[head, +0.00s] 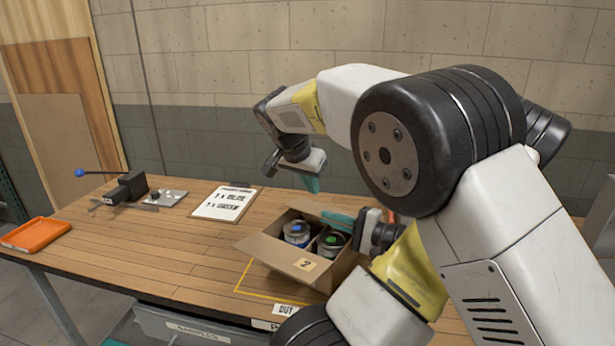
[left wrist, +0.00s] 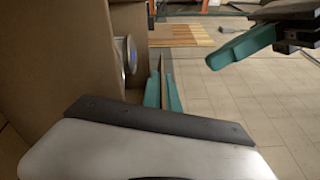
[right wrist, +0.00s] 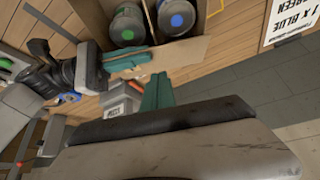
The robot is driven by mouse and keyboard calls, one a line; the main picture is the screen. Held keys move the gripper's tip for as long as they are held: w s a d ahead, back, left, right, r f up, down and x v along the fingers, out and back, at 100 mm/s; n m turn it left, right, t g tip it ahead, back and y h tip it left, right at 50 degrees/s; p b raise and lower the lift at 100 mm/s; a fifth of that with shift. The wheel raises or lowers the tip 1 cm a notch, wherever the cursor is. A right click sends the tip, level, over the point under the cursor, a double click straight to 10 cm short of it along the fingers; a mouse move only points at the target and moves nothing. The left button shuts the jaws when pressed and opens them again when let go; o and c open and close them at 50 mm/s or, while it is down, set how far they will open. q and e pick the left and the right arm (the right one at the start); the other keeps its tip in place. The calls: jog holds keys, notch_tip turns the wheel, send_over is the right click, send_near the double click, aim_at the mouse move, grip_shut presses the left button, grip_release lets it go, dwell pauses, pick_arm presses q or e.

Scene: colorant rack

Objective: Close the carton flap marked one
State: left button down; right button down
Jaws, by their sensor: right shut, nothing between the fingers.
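The open cardboard carton (head: 333,277) stands on the table with two round cans inside, one blue-dotted (head: 297,232) and one green-dotted (head: 332,241). Its front flap (head: 303,264) is folded outward and marked 2. I cannot read a mark one on any flap. My left gripper (head: 338,218), with teal fingers, is at the carton's right side. In the left wrist view its fingers (left wrist: 163,92) are close together with a thin brown cardboard edge between them. My right gripper (head: 312,184) is shut and empty, above and behind the carton; its fingers show in the right wrist view (right wrist: 156,92).
A clipboard sheet (head: 227,203) lies left of the carton, with a metal plate (head: 166,198) and a black device with a blue-tipped lever (head: 127,190) farther left. An orange tray (head: 36,234) is at the far left.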

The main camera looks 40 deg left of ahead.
aim_at(317, 213)
jog(key=f, duration=0.5)
jog(key=shift+w+f, duration=0.2)
jog(key=shift+w, duration=0.15)
jog(key=shift+s+f, duration=0.1)
jog(key=shift+f, duration=0.4)
